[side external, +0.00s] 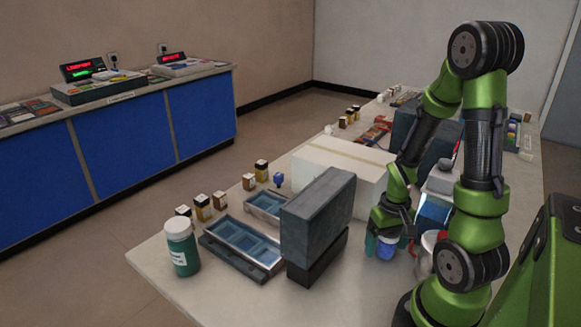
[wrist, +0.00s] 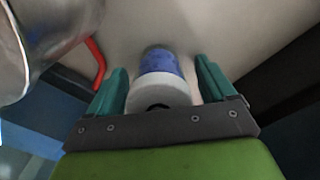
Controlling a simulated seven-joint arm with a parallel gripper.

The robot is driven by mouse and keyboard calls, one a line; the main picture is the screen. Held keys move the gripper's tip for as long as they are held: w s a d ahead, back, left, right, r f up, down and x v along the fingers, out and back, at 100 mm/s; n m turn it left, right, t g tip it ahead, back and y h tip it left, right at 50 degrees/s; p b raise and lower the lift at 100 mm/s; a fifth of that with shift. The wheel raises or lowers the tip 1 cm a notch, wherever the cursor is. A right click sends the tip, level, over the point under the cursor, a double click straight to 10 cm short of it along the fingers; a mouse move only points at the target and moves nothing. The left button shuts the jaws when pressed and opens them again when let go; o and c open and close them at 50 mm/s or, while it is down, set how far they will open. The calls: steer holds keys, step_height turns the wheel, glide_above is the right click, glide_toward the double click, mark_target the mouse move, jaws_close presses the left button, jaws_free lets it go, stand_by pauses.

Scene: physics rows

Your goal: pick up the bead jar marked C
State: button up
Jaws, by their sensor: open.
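A small jar with blue contents and a white lid (wrist: 160,64) stands between my gripper's teal fingers in the wrist view. My gripper (wrist: 162,78) is open, with one finger on each side of the jar and a gap showing at least on the right. In the side view my gripper (side external: 384,238) is low over the table, around the blue jar (side external: 387,250), whose top is hidden by the gripper. A larger jar with green contents and a white lid (side external: 181,248) stands at the table's near left corner. No letter C is readable on either jar.
A shiny metal vessel (wrist: 35,40) with a red handle (wrist: 96,62) is close left of my gripper in the wrist view. In the side view a dark grey block (side external: 318,210), white box (side external: 340,170) and blue-celled tray (side external: 243,247) stand left of my gripper.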

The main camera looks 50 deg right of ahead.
steer(key=shift+c, duration=0.5)
steer(key=c, duration=1.1)
steer(key=shift+o, duration=0.2)
steer(key=shift+r, duration=0.15)
